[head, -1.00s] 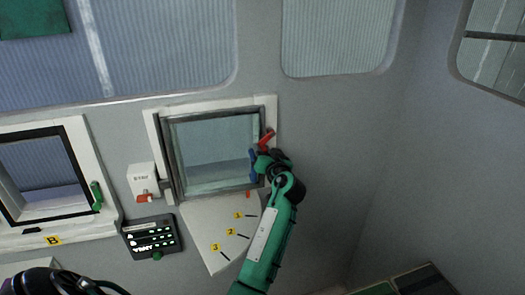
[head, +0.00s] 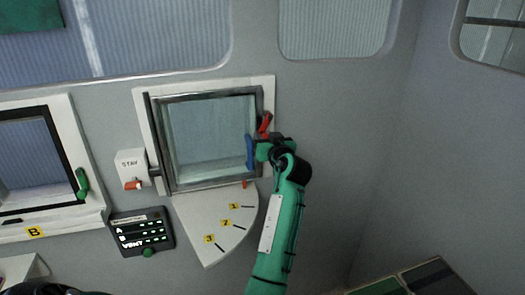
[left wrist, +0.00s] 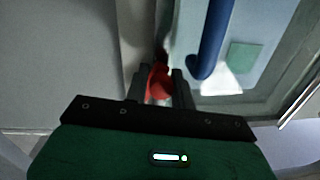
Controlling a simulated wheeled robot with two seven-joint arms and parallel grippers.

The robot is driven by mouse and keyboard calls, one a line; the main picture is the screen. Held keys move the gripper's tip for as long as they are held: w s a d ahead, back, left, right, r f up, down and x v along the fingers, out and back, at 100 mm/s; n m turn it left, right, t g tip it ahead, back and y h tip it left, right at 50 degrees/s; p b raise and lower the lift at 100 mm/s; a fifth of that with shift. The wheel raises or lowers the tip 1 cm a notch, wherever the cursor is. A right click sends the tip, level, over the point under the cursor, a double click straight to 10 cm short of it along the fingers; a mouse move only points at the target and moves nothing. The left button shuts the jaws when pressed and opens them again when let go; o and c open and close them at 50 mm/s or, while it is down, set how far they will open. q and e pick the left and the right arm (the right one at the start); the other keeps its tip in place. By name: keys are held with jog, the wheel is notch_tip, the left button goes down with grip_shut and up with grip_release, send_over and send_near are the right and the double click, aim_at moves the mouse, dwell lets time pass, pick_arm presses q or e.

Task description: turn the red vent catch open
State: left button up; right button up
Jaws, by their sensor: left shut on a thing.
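The red vent catch (head: 266,122) sits on the right side of the vent window's white surround (head: 268,92). Its lever slants steeply up to the right. My left gripper (head: 263,147) is at the catch's lower end, and its fingers hide part of it. In the left wrist view the red catch (left wrist: 159,82) shows between the two dark fingers of my left gripper (left wrist: 163,88), which is shut on it. The vent window (head: 210,140) has a grey frame and clear pane, and looks seated in the surround. My right gripper is not in view.
A blue handle (head: 250,152) stands just left of the catch, close to my fingers; it also shows in the left wrist view (left wrist: 214,40). The wall right is bare.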

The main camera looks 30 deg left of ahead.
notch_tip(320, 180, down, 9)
jog(key=b, duration=0.8)
pick_arm(q)
jog(key=shift+w+d+f+n+h+b, duration=0.1)
jog(key=shift+w+d+n+b, duration=0.3)
jog(key=shift+n, duration=0.55)
jog(key=shift+w+d+f+n+h+b, duration=0.2)
jog(key=shift+n+b, duration=0.3)
jog(key=shift+n, duration=0.5)
jog(key=shift+w+d+r+n+b, duration=0.1)
jog(key=shift+w+d+n+b, duration=0.25)
jog(key=shift+n, duration=0.6)
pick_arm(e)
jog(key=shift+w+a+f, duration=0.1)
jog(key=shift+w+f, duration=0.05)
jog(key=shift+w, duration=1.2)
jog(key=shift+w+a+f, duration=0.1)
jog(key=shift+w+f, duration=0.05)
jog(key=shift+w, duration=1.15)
pick_arm(q)
jog(key=shift+a, duration=0.1)
jog(key=o, duration=0.9)
jog(key=shift+a+f, duration=0.1)
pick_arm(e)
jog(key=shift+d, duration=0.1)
